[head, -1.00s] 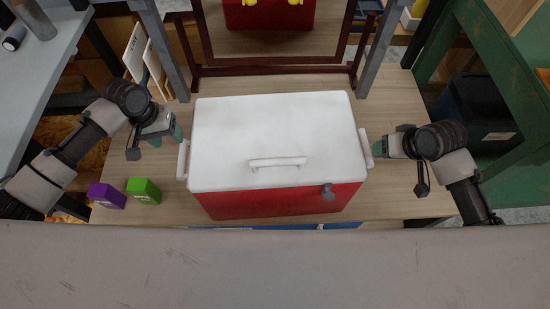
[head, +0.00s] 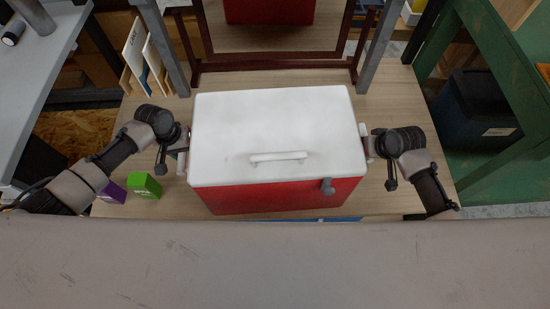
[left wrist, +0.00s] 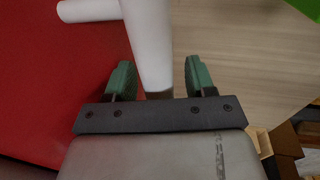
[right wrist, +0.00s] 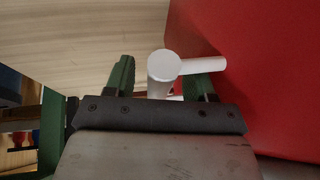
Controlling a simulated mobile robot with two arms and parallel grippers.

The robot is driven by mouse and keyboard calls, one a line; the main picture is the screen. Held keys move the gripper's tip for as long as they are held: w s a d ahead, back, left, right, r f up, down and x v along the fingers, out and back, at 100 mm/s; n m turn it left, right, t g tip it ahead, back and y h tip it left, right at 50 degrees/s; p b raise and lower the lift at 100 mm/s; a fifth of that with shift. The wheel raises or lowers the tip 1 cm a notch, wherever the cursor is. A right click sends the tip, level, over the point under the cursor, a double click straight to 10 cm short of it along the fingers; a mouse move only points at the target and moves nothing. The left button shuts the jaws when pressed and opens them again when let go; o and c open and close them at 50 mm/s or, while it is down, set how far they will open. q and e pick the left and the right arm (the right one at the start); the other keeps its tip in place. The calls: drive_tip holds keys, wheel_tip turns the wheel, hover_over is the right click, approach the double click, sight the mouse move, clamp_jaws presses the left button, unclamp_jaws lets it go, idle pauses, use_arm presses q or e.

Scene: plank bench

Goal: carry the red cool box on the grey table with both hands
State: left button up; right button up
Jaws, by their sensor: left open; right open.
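The red cool box (head: 270,197) with a white lid (head: 275,125) stands upright on the wooden plank bench (head: 400,100). It has a white bar handle at each side. My left gripper (left wrist: 160,80) is open at the left side, with the white left handle (left wrist: 148,40) between its green fingers. My right gripper (right wrist: 163,78) is open at the right side, with the white right handle (right wrist: 163,68) between its fingers. In the head view, both sets of fingertips are mostly hidden by my wrists. A grey table (head: 45,50) is at the far left.
A green box (head: 145,185) and a purple box (head: 111,192) lie close to my left arm. A dark wooden frame (head: 275,66) stands behind the cool box, between grey posts. A green structure (head: 500,110) is at the right.

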drive_tip(key=shift+f, duration=0.1)
use_arm(q)
clamp_jaws()
use_arm(e)
clamp_jaws()
idle(1.1)
use_arm(q)
drive_tip(key=shift+w+r, duration=0.15)
drive_tip(key=shift+w, duration=0.05)
use_arm(e)
drive_tip(key=shift+w+r, duration=0.2)
drive_tip(key=shift+r, duration=0.05)
